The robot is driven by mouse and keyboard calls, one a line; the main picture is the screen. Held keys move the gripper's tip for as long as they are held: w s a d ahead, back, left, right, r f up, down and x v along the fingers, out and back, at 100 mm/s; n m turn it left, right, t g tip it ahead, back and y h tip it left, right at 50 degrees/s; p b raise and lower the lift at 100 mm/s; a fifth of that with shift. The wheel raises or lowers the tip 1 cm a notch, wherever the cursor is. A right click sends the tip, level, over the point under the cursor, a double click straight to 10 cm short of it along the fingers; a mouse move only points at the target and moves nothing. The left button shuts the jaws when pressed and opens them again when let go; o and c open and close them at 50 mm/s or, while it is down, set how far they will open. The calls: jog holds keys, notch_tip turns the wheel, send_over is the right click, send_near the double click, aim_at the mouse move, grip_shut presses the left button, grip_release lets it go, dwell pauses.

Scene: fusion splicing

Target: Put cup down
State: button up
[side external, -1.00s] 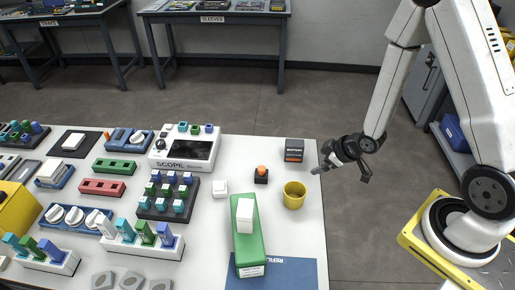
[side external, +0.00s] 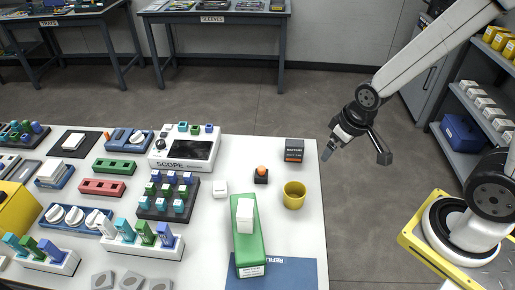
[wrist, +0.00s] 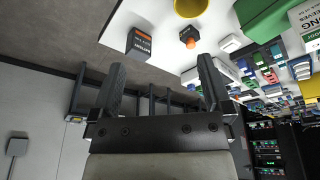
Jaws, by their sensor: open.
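A yellow cup (side external: 294,195) stands upright on the white table (side external: 284,228) near its right edge.
A dark box (side external: 294,151) and an orange button (side external: 261,172) stand behind the cup. A green box (side external: 248,250) with a white block (side external: 245,215) on top is to its left. A blue refill mat (side external: 290,272) lies in front.

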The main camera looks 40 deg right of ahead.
jog(key=shift+s+a+r, duration=0.6)
jog(key=shift+s+r, duration=0.05)
jog(key=shift+s, duration=0.05)
jog(key=m+g, duration=0.3)
jog(key=m, duration=0.4)
send_over(295, 186)
jog(key=s+a, duration=0.2)
notch_tip(295, 186, down, 14)
jog(key=shift+w+f+m, duration=0.15)
jog(key=shift+f+m, duration=0.15)
jog(key=shift+f, duration=0.2)
jog(key=shift+f, duration=1.25)
jog(key=shift+f, duration=0.15)
jog(key=shift+f, duration=2.45)
jog(key=c, duration=1.2)
